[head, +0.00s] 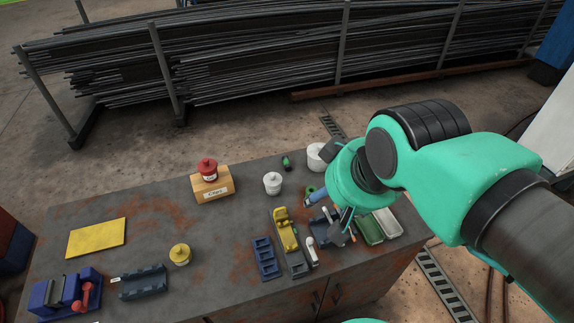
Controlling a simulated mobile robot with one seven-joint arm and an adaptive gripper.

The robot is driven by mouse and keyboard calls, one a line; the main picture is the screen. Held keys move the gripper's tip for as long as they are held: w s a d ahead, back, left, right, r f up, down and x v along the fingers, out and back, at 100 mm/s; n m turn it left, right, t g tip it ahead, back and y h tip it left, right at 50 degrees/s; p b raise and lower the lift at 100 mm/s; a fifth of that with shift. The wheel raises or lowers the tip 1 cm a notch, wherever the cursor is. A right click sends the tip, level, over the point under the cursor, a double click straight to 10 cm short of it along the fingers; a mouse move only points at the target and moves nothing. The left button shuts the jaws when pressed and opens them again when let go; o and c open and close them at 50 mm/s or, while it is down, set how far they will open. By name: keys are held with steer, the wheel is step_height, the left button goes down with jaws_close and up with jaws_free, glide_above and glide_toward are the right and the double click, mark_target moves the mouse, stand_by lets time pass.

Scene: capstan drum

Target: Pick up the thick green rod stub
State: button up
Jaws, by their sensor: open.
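A short dark green piece (287,163) stands near the back edge of the workbench, right of the white knobbed pot; it looks like the thick green rod stub, but is small in view. A second small green piece (310,190) shows beside my wrist, partly hidden, and its shape is unclear. My gripper (341,238) is open, hanging below my teal wrist over the right part of the bench, in front of and to the right of both green pieces. Its fingertips are hard to separate from the tools and trays beneath. I see nothing held in it.
The rusty grey bench (225,235) has clear room in the middle. Near my gripper are a green tray (369,228), white tray (388,222), yellow-grey device (285,230) and blue rack (266,258). A white pot (272,184) and wooden block (212,189) stand behind.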

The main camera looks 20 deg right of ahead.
steer(key=shift+w+r, duration=0.1)
steer(key=w+d+r+g+p, duration=0.1)
steer(key=w+r, duration=0.1)
steer(key=w, duration=0.6)
steer(key=w+r+p, duration=0.1)
steer(key=w+r, duration=0.1)
steer(key=w, duration=0.5)
steer(key=m+g+p, duration=0.1)
steer(key=g+p, duration=0.4)
steer(key=p, duration=0.2)
glide_above(287, 163)
steer(key=w+d, duration=0.1)
step_height(287, 163, down, 35)
steer(key=shift+f, duration=0.4)
steer(key=shift+f, duration=0.1)
steer(key=shift+w+f, duration=0.1)
steer(key=shift+f, duration=4.1)
